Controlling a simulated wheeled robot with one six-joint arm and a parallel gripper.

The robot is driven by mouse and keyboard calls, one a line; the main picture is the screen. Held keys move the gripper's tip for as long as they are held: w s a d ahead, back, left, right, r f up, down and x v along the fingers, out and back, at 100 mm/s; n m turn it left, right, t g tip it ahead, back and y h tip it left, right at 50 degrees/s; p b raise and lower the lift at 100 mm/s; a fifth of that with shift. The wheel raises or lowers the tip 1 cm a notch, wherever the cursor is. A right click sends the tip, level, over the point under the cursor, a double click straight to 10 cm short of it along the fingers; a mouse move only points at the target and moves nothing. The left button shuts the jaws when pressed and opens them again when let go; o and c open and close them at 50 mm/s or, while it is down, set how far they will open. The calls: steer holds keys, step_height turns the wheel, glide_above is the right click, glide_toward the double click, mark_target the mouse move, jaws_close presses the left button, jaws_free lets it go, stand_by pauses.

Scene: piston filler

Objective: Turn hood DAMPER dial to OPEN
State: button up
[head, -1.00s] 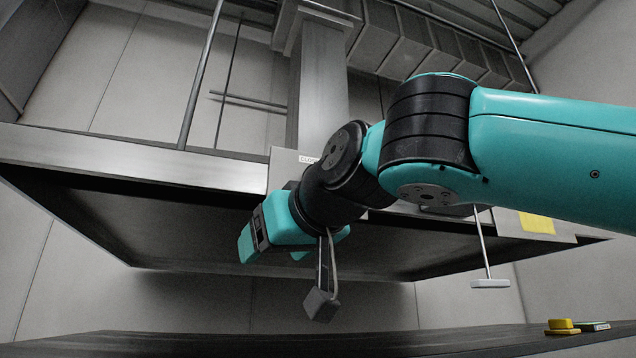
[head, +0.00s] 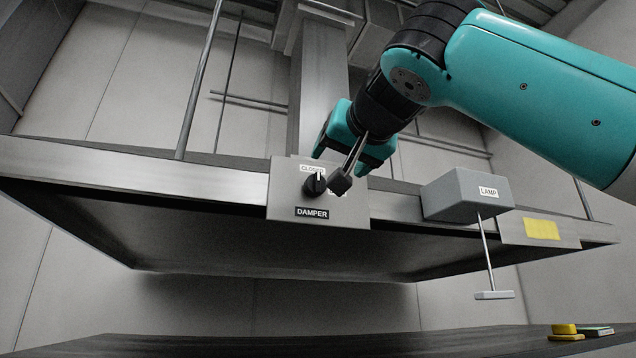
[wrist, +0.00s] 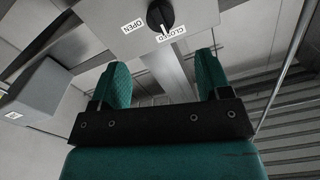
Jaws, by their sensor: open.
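The damper dial (head: 314,184) is a round black knob with a white pointer on a grey panel (head: 283,200) marked DAMPER, on the hood's front edge. In the wrist view the dial (wrist: 160,16) shows near the top, its pointer toward the CLOSED label (wrist: 171,34). The OPEN label (wrist: 132,26) is to its left there; in the head view it is mostly hidden by a dark part on my wrist. My gripper (head: 341,160) is open and empty, by the panel's top edge and apart from the dial. Its two teal fingers (wrist: 163,62) are spread below the dial in the wrist view.
A grey LAMP box (head: 463,196) with a hanging pull rod (head: 487,258) is right of the panel. A yellow patch (head: 541,229) is farther right on the hood edge. Thin vertical rods rise above the hood. A yellow object (head: 564,331) lies on the surface below.

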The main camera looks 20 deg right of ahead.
mark_target(317, 184)
steer(key=w+p, duration=0.2)
steer(key=w, duration=0.8)
steer(key=shift+r, duration=0.1)
steer(key=shift+w, duration=0.6)
steer(key=c, duration=0.9)
steer(key=shift+c, duration=0.2)
